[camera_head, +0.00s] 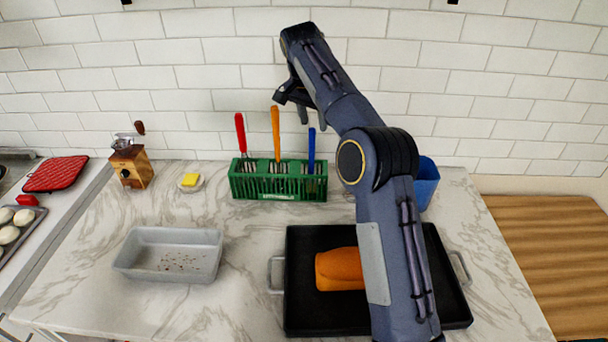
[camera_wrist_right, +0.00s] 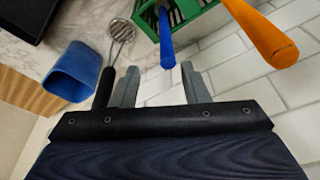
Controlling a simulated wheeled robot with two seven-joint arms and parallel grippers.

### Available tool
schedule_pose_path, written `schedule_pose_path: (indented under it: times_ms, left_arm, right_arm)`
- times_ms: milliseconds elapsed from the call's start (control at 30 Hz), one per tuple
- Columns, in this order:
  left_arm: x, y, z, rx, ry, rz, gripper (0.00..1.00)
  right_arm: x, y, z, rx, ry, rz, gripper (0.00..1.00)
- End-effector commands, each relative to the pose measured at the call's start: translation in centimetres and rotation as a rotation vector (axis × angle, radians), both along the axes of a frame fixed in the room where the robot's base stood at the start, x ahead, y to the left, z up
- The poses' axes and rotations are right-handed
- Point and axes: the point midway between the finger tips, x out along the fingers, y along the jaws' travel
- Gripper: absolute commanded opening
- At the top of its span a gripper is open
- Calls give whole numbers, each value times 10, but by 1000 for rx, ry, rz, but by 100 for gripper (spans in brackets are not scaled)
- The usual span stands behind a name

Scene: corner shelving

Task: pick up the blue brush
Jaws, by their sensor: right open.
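The blue brush stands upright in the right part of the green rack (camera_head: 280,189), and its blue handle (camera_head: 311,152) sticks up. Its lower end is hidden in the rack. My right gripper (camera_head: 303,116) is above the rack near the wall, fingers open and empty, a little above the blue handle. In the right wrist view the blue handle (camera_wrist_right: 166,42) shows ahead of the open fingers (camera_wrist_right: 158,82), its end between them in the picture and not gripped. The green rack (camera_wrist_right: 207,18) shows at the top there. My left gripper is not in view.
Orange (camera_head: 275,133) and red (camera_head: 240,134) handles stand in the same rack. A blue cup (camera_head: 427,184) is right, partly behind my arm. A black tray (camera_head: 305,240) holds an orange item (camera_head: 338,269). A grey bin (camera_head: 170,254) is left. The tiled wall is close behind.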

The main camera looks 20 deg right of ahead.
Motion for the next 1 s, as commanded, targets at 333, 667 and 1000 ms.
schedule_pose_path:
  times_ms: [333,667,1000]
  left_arm:
    - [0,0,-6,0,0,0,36]
    - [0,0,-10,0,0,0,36]
    - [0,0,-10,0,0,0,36]
  right_arm:
    - [10,-2,-27,-16,3,-38,41]
    - [15,-11,-70,-15,2,-36,41]
    - [17,-14,-80,-15,0,-34,41]
